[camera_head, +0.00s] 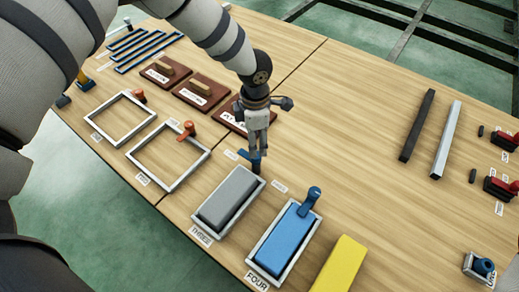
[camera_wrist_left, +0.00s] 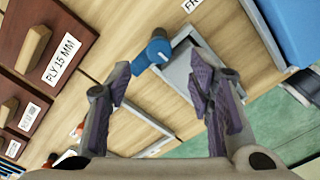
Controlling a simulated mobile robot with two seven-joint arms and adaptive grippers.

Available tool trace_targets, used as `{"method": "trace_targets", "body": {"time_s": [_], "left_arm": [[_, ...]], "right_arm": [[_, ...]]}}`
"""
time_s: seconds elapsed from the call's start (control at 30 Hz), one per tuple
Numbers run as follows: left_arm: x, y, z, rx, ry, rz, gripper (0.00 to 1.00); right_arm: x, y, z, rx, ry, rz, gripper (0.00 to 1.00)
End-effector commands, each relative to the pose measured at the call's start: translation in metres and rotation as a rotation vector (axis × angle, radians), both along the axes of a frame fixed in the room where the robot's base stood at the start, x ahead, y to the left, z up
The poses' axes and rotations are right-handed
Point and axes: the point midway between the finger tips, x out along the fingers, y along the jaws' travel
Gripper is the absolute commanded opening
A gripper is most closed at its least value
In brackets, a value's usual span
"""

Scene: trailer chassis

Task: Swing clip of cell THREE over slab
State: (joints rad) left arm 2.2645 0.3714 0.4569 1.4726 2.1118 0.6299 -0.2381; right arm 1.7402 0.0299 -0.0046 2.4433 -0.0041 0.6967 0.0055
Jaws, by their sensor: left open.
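Cell THREE is a pale frame (camera_head: 238,221) around a grey slab (camera_head: 228,197), labelled THREE at its near end. Its blue clip (camera_head: 252,158) is at the far corner of the frame, partly hidden by my left gripper (camera_head: 257,148). In the left wrist view the blue clip (camera_wrist_left: 150,56) points outward, away from the grey slab (camera_wrist_left: 222,85). My left gripper (camera_wrist_left: 160,84) is open, its two fingers apart and empty, with the clip showing beyond the gap. Whether a finger touches the clip I cannot tell. My right gripper is out of view.
Two empty frames (camera_head: 168,158) with orange clips and brown boards (camera_head: 202,91) lie left.

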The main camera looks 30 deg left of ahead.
Motion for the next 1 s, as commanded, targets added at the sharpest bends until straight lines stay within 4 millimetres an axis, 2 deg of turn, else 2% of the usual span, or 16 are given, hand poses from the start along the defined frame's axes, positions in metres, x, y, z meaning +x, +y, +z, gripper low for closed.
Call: {"method": "trace_targets", "body": {"time_s": [0.03, 0.1, 0.23, 0.4, 0.6, 0.67, 0.8, 0.83, 1.0], "left_arm": [[-0.002, 0.0, -0.017, 0.003, 0.006, -0.001, 0.48], [-0.002, 0.0, -0.033, 0.002, 0.005, -0.002, 0.48], [-0.001, 0.0, -0.054, 0.002, 0.004, -0.002, 0.48], [0.0, 0.0, -0.064, 0.001, 0.001, -0.002, 0.48], [0.0, 0.0, -0.064, 0.001, 0.001, -0.002, 0.48], [0.0, 0.0, -0.064, 0.001, 0.001, -0.002, 0.36], [0.0, 0.0, -0.063, 0.001, 0.001, -0.002, 0.05], [0.0, 0.0, -0.063, 0.001, 0.001, -0.002, 0.0], [-0.001, 0.0, -0.064, 0.001, 0.001, 0.001, 0.0]], "right_arm": [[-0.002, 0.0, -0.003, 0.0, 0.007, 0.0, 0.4], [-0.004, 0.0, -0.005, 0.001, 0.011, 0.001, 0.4], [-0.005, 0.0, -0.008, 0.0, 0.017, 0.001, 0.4], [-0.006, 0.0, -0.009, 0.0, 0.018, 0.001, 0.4], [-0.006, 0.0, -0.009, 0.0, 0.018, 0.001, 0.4], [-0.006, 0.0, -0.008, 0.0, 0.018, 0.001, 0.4], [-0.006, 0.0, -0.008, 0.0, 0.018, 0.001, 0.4], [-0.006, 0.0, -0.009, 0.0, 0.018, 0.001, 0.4], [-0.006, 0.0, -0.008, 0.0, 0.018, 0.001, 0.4]]}}
